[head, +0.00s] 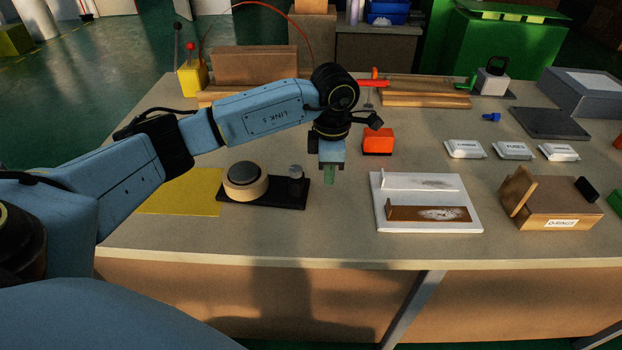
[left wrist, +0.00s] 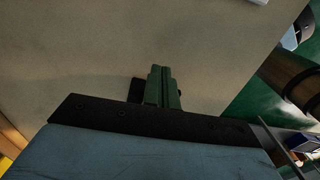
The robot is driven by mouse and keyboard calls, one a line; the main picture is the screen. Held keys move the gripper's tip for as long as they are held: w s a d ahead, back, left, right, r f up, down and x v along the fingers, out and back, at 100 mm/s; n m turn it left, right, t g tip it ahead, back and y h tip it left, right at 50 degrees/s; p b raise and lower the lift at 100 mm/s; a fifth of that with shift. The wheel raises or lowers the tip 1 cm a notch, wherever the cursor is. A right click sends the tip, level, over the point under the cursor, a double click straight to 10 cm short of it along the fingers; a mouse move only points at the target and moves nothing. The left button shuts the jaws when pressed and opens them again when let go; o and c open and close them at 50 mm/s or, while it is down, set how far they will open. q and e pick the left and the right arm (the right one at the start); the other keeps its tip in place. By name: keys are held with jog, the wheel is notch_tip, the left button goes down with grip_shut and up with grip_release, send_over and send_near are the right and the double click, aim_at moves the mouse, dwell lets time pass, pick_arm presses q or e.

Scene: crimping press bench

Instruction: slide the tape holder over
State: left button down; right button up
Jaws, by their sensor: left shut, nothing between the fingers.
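The closed green fingers also show in the left wrist view (left wrist: 163,88) over bare bench. The holder is not seen there. My right gripper is not in view.
A white tray (head: 465,222) with a brown strip lies right of the gripper. An orange block (head: 378,141) stands behind it. A wooden box (head: 548,205) and several white packets (head: 512,150) are farther right. The bench in front of the holder is clear.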

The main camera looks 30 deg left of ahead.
pick_arm(q)
notch_tip(320, 180, down, 2)
jog(key=shift+a, duration=0.1)
jog(key=shift+s+a+r, duration=0.1)
jog(key=shift+s+a, duration=0.25)
jog(key=shift+a, duration=0.25)
jog(key=shift+s+a+r, duration=0.1)
jog(key=shift+s+a, duration=0.25)
jog(key=shift+a, duration=0.2)
jog(key=shift+s+a+r, duration=0.1)
jog(key=shift+s+a, duration=0.2)
jog(key=shift+a, duration=0.15)
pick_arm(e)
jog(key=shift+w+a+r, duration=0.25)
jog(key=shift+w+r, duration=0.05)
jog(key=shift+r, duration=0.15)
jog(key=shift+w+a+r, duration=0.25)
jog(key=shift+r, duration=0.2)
